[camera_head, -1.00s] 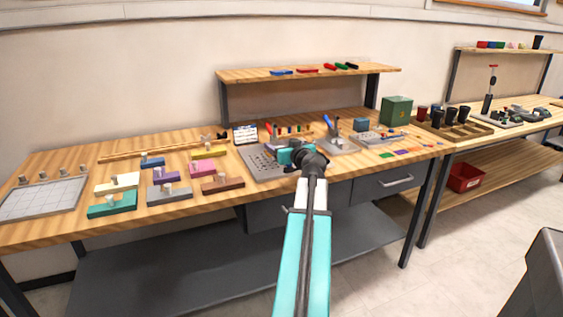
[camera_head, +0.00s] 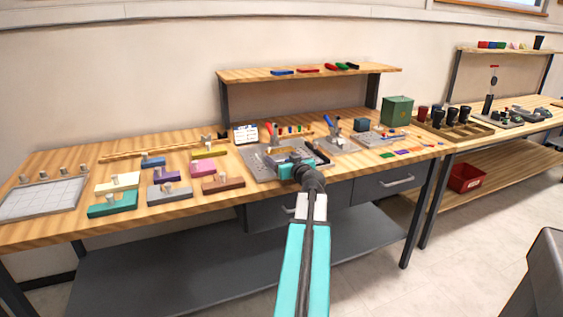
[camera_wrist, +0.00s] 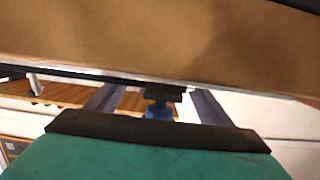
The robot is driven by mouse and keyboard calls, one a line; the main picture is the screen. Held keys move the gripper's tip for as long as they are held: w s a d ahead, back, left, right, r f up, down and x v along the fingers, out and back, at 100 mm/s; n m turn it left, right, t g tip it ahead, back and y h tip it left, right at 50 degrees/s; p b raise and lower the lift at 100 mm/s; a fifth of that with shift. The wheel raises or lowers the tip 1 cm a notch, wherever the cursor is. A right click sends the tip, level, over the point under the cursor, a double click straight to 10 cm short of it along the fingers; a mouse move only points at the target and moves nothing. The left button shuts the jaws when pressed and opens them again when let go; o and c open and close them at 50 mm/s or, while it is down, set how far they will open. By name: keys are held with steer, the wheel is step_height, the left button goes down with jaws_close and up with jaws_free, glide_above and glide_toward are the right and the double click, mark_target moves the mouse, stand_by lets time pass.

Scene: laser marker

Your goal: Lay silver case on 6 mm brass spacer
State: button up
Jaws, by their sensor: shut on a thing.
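My gripper (camera_head: 284,163) is over the grey perforated plate (camera_head: 258,174) near the table's front edge. It is shut on a flat, metal-edged thing that looks like the silver case (camera_head: 292,154). In the wrist view the case (camera_wrist: 150,40) fills the top as a broad tan-tinted face with a thin bright edge, and the fingers (camera_wrist: 158,97) reach up to it. Whether the case touches anything below is hidden. I cannot pick out the 6 mm brass spacer; the case or my arm may cover it.
Several coloured blocks with pale knobs, such as a teal one (camera_head: 112,205) and a brown one (camera_head: 222,186), stand to the left. A small fixture (camera_head: 338,143) and a green box (camera_head: 397,110) stand to the right. A shelf (camera_head: 310,73) runs above the back.

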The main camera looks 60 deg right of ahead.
steer(key=shift+f, duration=0.35)
steer(key=o, duration=1.1)
steer(key=shift+r, duration=0.2)
steer(key=b+v, duration=0.1)
steer(key=v, duration=0.8)
steer(key=shift+s+a, duration=0.1)
steer(key=shift+a, duration=0.1)
steer(key=shift+d+f+b, duration=0.1)
steer(key=shift+f+b, duration=0.05)
steer(key=shift+b, duration=0.9)
steer(key=b+v, duration=0.2)
steer(key=b, duration=0.5)
steer(key=shift+s+b, duration=0.15)
steer(key=shift+b, duration=0.15)
steer(key=shift+s+a+b, duration=0.15)
steer(key=shift+a+b, duration=0.1)
steer(key=shift+b, duration=0.05)
